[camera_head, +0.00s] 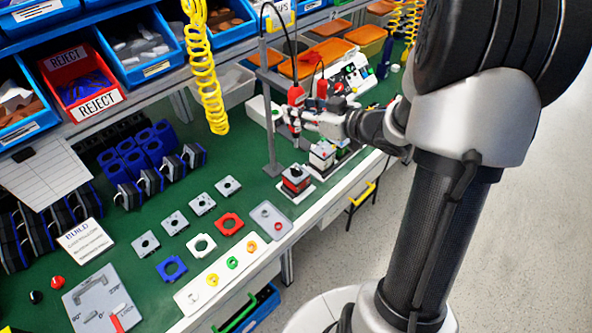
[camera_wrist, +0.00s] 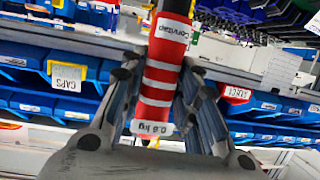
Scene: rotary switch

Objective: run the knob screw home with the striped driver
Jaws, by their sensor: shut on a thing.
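The striped driver (camera_wrist: 161,80), red with white bands and a printed label, stands between the fingers of my gripper (camera_wrist: 157,108) in the wrist view. My gripper is shut on it. In the head view the red driver (camera_head: 296,95) is upright at my gripper (camera_head: 296,118), above the green bench. Two small switch units stand below: one with a grey top and dark red body (camera_head: 296,180), and one with a pale top (camera_head: 322,155). I cannot make out the knob screw or the driver's tip.
A grey stand post (camera_head: 268,110) rises left of my gripper, and a second red tool (camera_head: 322,88) hangs to its right. Switch plates and coloured rings (camera_head: 230,224) lie in front. A yellow coiled hose (camera_head: 205,70) hangs at left. Parts bins line the back.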

